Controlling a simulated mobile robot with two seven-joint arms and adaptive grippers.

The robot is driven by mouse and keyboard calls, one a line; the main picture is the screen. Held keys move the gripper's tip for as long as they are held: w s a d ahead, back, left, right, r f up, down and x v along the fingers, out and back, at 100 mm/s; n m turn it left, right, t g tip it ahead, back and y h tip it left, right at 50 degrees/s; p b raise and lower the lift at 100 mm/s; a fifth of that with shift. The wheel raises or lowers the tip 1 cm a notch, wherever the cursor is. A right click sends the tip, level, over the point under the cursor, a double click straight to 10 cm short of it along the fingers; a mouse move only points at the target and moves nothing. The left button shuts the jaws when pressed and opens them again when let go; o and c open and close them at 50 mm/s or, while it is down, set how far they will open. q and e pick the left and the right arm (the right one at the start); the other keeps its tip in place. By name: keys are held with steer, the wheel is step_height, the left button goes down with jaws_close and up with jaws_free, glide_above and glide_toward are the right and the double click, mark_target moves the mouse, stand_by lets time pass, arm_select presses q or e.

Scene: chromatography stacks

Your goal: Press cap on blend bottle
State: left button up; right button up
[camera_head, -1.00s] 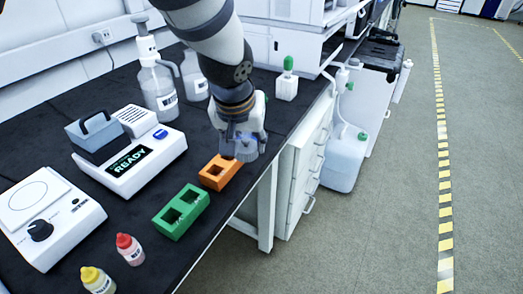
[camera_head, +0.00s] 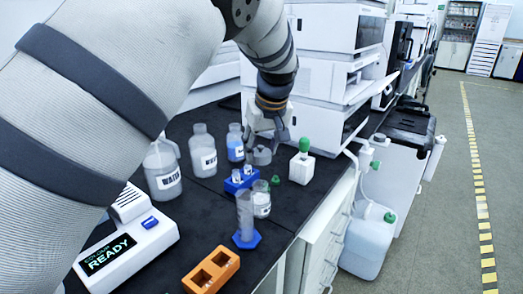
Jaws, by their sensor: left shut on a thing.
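My left gripper (camera_head: 266,138) is over the far part of the black bench, pointing down. A bottle with blue contents (camera_head: 236,149) stands left of the gripper. My right gripper is not in view.
A white green-capped bottle (camera_head: 302,168) stands right of the gripper. Stacked white instruments (camera_head: 322,75) rise behind.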

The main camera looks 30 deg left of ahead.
arm_select(q)
steer(key=shift+w+f, duration=0.2)
steer(key=shift+f, duration=0.05)
steer(key=shift+s+f, duration=0.2)
steer(key=shift+f, duration=0.1)
steer(key=shift+s+f+b, duration=0.15)
steer(key=shift+f+b, duration=0.05)
steer(key=shift+f, duration=1.1)
steer(key=shift+s+f+b, duration=0.1)
steer(key=shift+f+b, duration=0.05)
steer(key=shift+f, duration=1.1)
steer(key=shift+d+f, duration=0.1)
steer(key=shift+f, duration=0.05)
steer(key=o, duration=1.5)
steer(key=shift+c, duration=0.2)
steer(key=shift+r+p, duration=0.4)
steer(key=shift+r, duration=3.15)
